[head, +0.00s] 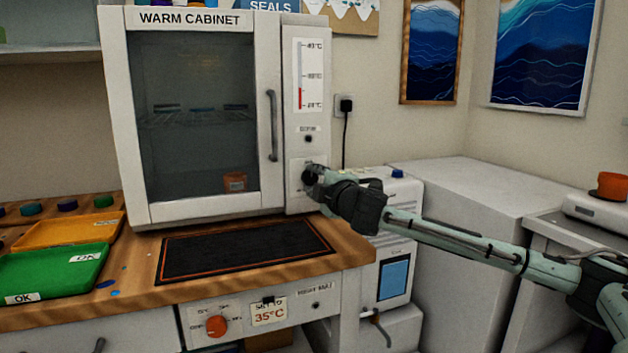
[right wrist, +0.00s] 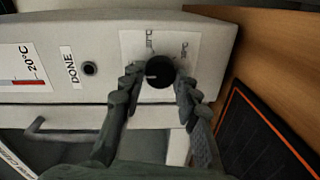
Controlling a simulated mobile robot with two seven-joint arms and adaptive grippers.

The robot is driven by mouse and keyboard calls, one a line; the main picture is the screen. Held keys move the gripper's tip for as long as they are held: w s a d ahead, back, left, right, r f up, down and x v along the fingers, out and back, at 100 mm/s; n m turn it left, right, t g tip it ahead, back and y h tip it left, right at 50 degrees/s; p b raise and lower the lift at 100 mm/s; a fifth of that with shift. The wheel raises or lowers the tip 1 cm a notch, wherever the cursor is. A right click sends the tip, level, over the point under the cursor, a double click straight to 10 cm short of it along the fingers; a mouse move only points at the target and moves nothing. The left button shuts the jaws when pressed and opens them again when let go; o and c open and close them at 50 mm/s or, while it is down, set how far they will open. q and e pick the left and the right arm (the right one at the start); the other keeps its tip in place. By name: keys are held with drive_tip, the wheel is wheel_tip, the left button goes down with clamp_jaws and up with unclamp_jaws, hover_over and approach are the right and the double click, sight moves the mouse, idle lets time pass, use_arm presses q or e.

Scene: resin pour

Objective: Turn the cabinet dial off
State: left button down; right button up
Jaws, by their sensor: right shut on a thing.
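The warm cabinet (head: 190,208) stands on the wooden bench with its glass door shut. Its dial is a black round knob (right wrist: 160,72) on a white plate at the low end of the control panel, with a pale pointer line on it. My right gripper (right wrist: 157,78) has its fingers on both sides of the knob and is shut on it. In the head view the right gripper (head: 312,177) covers most of the dial. The marks around the dial are too blurred to read. My left gripper is in neither view.
A dark mat (head: 245,250) lies before the cabinet. A green tray (head: 55,272) and a yellow tray (head: 70,231) are at the left. An orange knob (head: 216,326) is on the bench front. The cabinet thermometer (head: 300,75) shows a short red column.

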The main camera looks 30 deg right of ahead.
drive_tip(key=o, duration=1.2)
drive_tip(key=shift+c, duration=0.2)
drive_tip(key=shift+s, duration=0.2)
drive_tip(key=v, duration=1.1)
drive_tip(key=shift+s, duration=0.3)
drive_tip(key=shift+a, duration=0.15)
